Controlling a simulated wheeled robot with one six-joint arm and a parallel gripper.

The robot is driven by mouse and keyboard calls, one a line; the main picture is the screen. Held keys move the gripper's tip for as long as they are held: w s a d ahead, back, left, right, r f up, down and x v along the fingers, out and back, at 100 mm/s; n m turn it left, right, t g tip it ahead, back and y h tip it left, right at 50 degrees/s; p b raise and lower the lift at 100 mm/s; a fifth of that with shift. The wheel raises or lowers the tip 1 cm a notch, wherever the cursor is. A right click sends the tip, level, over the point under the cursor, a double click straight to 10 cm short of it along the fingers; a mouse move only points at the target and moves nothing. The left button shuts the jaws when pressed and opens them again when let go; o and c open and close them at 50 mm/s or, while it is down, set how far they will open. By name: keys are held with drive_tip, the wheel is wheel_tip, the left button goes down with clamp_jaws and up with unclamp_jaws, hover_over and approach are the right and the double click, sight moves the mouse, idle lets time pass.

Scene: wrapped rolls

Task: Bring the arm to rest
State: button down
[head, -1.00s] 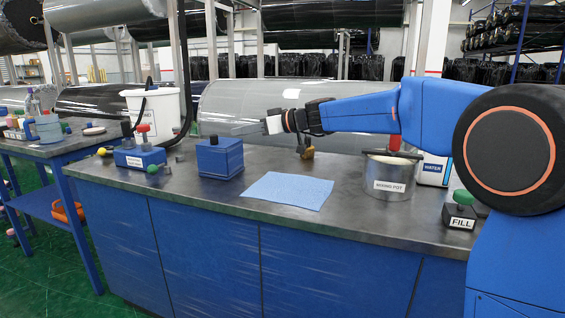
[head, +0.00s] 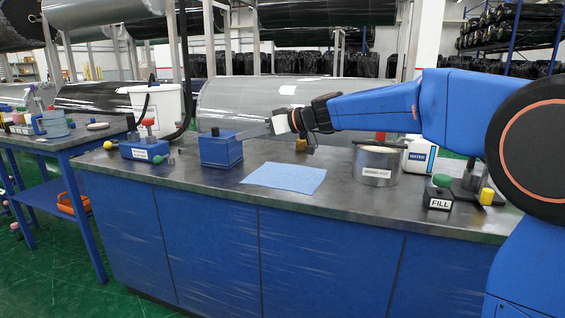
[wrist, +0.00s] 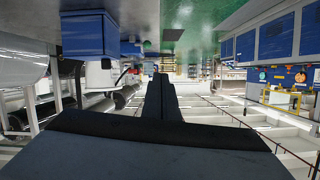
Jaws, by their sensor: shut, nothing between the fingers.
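My arm reaches leftward across the back of the bench in the head view. My gripper (head: 240,136) is at its end, above the bench and just right of the blue box (head: 221,150) as seen in the picture. Its fingers are together and hold nothing. In the wrist view the dark fingers (wrist: 161,80) lie against each other, pointing away from the camera, with nothing between them. I cannot tell from the head view how much space lies between the fingers and the box.
The bench top (head: 340,205) carries a light blue cloth (head: 284,177), a labelled mixing pot (head: 376,172), a white water container (head: 420,153), a FILL block (head: 439,201) and a blue button box (head: 145,151). A white bucket (head: 160,110) stands at the back left. A side table (head: 75,143) is further left.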

drive_tip(key=s+d+f+m+h, duration=0.4)
drive_tip(key=s+d+f, duration=0.5)
drive_tip(key=s+d, duration=0.4)
drive_tip(key=s+d+f+m+h, duration=0.4)
drive_tip(key=s+d+f, duration=0.5)
drive_tip(key=s+d, duration=0.4)
drive_tip(key=s+d+f+m+h, duration=0.4)
drive_tip(key=s+d+f, duration=0.4)
drive_tip(key=s+d, duration=0.5)
drive_tip(key=shift+s+d+f+h, duration=0.15)
drive_tip(key=shift+s+f+h, duration=0.25)
drive_tip(key=shift+s+h, duration=0.55)
drive_tip(key=shift+s+r+y, duration=0.1)
drive_tip(key=shift+s+y, duration=0.05)
drive_tip(key=shift+y, duration=0.1)
